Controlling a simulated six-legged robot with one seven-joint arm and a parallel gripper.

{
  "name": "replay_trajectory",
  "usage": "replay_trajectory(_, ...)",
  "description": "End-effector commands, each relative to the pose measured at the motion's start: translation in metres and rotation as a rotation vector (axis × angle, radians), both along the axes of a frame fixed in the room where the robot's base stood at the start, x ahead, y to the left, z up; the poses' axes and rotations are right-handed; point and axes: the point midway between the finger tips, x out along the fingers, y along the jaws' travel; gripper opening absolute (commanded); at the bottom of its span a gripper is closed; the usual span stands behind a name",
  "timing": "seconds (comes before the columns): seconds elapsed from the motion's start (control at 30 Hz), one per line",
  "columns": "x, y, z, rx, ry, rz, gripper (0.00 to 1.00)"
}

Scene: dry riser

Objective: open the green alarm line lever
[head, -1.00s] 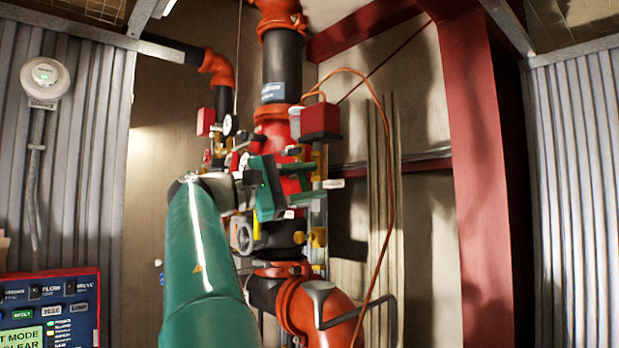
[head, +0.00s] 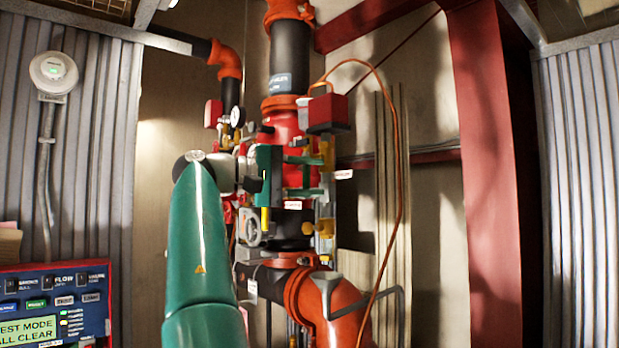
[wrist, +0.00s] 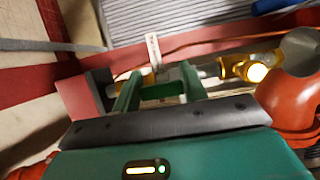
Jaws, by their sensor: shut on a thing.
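My gripper (head: 318,176) is at the middle of the riser, its two green fingers reaching right from the dark green palm, one above the other. In the wrist view my gripper (wrist: 160,88) has its fingers on either side of a short green bar, the green alarm line lever (wrist: 161,91), and is shut on it. The lever lies across the gap between the fingers, in front of a pale pipe. In the head view I cannot clearly tell the lever from the green fingers. A white tag (head: 344,174) hangs just right of the fingertips; it also shows in the wrist view (wrist: 153,50).
A red box (head: 327,113) sits above the fingers, with an orange cable (head: 400,190) looping right. Brass fittings (head: 320,229) and a grey handwheel (head: 251,233) are below. A large orange elbow (head: 345,310) fills the bottom. A control panel (head: 52,305) stands at left.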

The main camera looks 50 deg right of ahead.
Motion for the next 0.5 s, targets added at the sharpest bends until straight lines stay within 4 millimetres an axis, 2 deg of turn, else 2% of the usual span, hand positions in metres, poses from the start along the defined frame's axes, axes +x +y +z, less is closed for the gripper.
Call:
replay_trajectory(0.33, 0.0010, 0.0004, -0.0008, 0.001, -0.004, 0.001, 0.20)
replay_trajectory(0.37, 0.0010, 0.0004, -0.0008, 0.001, -0.004, 0.001, 0.44)
replay_trajectory(0.47, 0.0009, 0.0004, -0.0007, 0.000, -0.004, 0.001, 0.64)
replay_trajectory(0.5, 0.0008, 0.0003, -0.0006, 0.000, -0.004, 0.001, 0.65)
